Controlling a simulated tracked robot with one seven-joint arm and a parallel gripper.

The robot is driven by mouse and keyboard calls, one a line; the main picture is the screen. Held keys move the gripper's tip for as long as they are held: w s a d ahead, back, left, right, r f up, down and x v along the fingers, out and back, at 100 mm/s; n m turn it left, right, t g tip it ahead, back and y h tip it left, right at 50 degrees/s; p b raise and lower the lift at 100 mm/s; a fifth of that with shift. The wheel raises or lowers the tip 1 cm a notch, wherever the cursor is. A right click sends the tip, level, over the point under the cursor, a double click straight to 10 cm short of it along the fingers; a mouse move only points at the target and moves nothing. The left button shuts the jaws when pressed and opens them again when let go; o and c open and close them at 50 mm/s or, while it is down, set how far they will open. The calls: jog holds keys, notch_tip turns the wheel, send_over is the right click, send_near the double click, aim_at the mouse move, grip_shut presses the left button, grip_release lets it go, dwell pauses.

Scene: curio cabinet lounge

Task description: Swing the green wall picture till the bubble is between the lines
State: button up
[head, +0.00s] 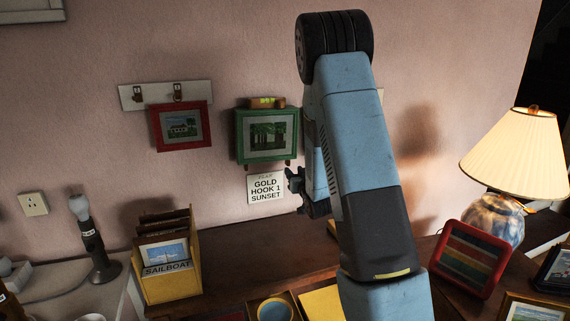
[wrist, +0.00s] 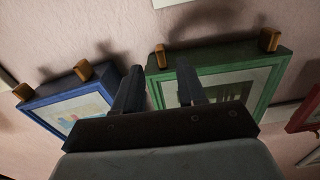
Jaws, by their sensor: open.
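The green picture (head: 238,138) hangs on the wall in the head view, looking close to level. A small wooden level with a yellow-green vial (head: 267,102) sits on its top edge; the bubble is too small to read. Two brown pegs stick out below the frame. In the wrist view the green frame (wrist: 268,78) and its pegs (wrist: 269,40) appear upside down. My gripper (wrist: 158,75) is open, its fingers apart in front of the green frame's left part. In the head view my gripper (head: 296,183) shows low right of the picture, partly behind my arm. Contact cannot be told.
A blue picture (wrist: 39,105) is close beside the green one in the wrist view. A card (head: 266,188) is below. A file box (head: 168,287) and a lamp (head: 515,155) stand on the furniture.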

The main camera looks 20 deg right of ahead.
jog(key=w, duration=1)
grip_shut()
dwell(0.4)
